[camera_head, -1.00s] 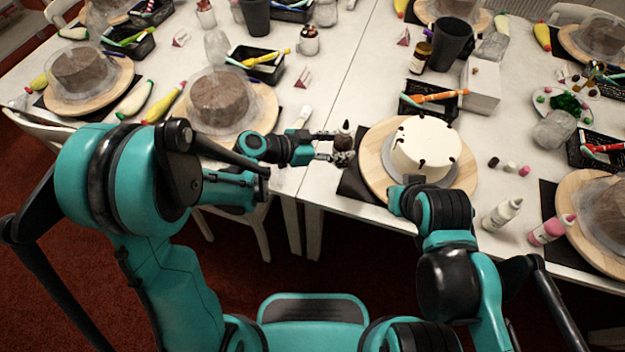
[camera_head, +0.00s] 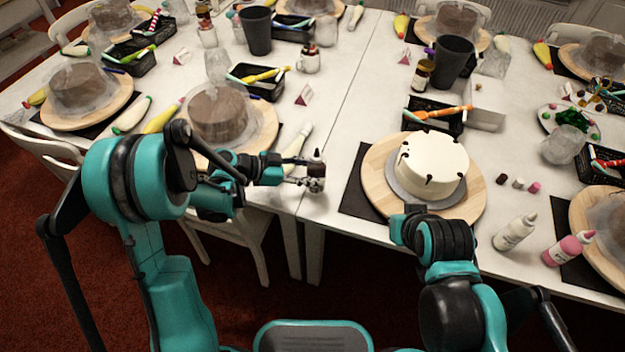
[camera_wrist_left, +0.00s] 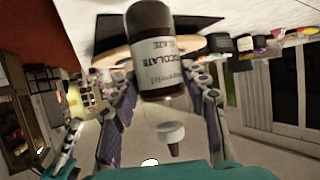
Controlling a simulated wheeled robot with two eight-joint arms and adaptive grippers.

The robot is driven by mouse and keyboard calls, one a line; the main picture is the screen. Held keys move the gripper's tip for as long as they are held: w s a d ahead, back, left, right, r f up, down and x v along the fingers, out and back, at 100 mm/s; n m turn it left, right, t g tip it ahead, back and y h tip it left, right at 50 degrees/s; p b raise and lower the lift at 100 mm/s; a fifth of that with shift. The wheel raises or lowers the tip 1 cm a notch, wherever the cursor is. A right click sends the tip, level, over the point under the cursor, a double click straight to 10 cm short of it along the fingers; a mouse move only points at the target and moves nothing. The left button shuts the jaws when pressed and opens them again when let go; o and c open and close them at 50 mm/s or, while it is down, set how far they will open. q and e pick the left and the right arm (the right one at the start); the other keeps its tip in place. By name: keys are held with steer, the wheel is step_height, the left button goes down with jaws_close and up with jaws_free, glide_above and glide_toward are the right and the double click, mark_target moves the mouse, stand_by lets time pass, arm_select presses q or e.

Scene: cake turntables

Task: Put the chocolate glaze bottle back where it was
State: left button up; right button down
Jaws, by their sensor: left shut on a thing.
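The chocolate glaze bottle (camera_head: 316,170) is dark, with a pale label and a dark tip. It is held roughly upright near the front edge, about at the seam between the tables. My left gripper (camera_head: 313,184) is shut around it. In the left wrist view, the bottle (camera_wrist_left: 161,70) is between the fingers (camera_wrist_left: 160,108), upside down in the picture, its label reading chocolate glaze and its cap toward the bottom. I cannot tell whether its base touches the table. My right arm shows at the lower right, but its gripper fingers are hidden.
A white cake (camera_head: 432,160) stands on a wooden board (camera_head: 375,165) over a black mat (camera_head: 356,190), right of the bottle. Bare tabletop lies behind the bottle.

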arm_select(q)
step_height(320, 180, down, 3)
steer(key=shift+f+b, duration=0.1)
steer(key=shift+b, duration=0.55)
steer(key=o, duration=0.8)
steer(key=shift+c, duration=0.2)
